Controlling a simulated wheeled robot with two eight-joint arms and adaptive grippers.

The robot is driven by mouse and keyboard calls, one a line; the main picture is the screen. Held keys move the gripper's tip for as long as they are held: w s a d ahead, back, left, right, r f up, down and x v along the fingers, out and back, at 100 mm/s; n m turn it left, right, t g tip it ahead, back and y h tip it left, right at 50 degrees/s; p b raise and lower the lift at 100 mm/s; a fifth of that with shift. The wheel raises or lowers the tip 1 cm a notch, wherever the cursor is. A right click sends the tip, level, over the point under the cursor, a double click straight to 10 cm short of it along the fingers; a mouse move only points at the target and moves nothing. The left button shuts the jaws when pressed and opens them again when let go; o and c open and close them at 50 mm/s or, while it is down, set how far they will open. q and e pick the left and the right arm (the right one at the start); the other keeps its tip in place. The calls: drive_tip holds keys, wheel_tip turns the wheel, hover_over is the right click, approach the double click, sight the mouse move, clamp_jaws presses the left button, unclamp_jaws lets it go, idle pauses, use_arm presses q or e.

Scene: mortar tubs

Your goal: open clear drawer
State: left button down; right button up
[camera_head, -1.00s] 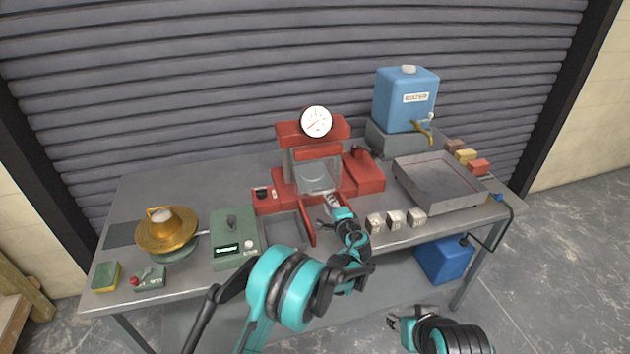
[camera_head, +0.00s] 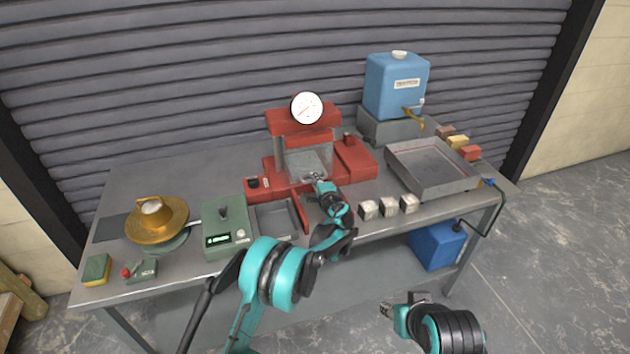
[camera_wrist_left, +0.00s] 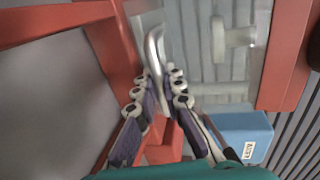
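The clear drawer (camera_head: 296,166) is a see-through panel at the front of the red press (camera_head: 302,126), and it looks closed. In the left wrist view its clear face (camera_wrist_left: 192,40) fills the upper middle, with a bent metal handle (camera_wrist_left: 153,48) on it. My left gripper (camera_head: 316,178) is at the front of the press. In the wrist view the two fingers of my left gripper (camera_wrist_left: 161,80) are drawn in close on either side of the handle's near end. My right gripper (camera_head: 386,309) hangs low in front of the table, away from everything; its fingers are too small to read.
A grey tray (camera_head: 432,187) and several pale cubes (camera_head: 388,206) are right of the press. A green control box (camera_head: 226,232) and a brass flow table (camera_head: 156,222) stand left. A blue water tank (camera_head: 396,85) stands behind. A red frame bar lies close beside the left fingers.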

idle(0.4)
use_arm(q)
drive_tip(key=f+v, duration=0.1)
drive_tip(key=v, duration=0.4)
drive_tip(key=f+b+v, duration=0.1)
drive_tip(key=v, duration=0.4)
drive_tip(key=f+b+v, duration=0.1)
drive_tip(key=v, duration=0.5)
drive_tip(key=shift+s+d+f, duration=0.15)
drive_tip(key=shift+s+f, duration=0.1)
drive_tip(key=shift+s, duration=0.1)
drive_tip(key=c, duration=1.9)
unclamp_jaws()
